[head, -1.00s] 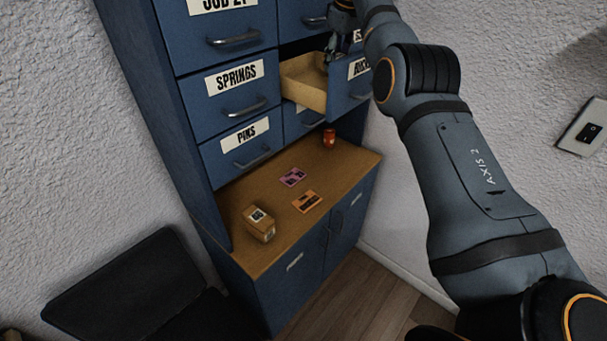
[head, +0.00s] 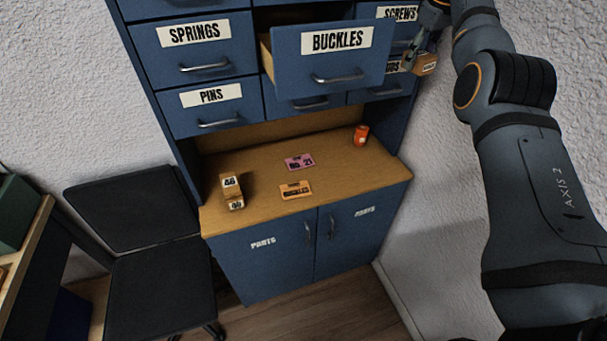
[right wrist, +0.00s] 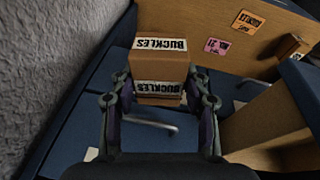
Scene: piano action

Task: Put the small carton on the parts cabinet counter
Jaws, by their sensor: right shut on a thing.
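My right gripper (head: 412,58) is shut on a small brown carton (head: 426,65), held in the air by the right side of the parts cabinet, above counter level. In the right wrist view the carton (right wrist: 160,72) sits between the two fingers (right wrist: 158,103) and bears BUCKLES labels. The parts cabinet counter (head: 350,178) is a wooden top below the drawers, lower and to the left of the carton in the head view. My left gripper is not in view.
The BUCKLES drawer (head: 335,62) is pulled open beside my right gripper. On the counter are a brown box marked 46 (head: 231,187), a pink card (head: 299,161), an orange card (head: 296,190) and an orange canister (head: 361,135). The counter's right front is clear. A black chair (head: 135,210) stands left.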

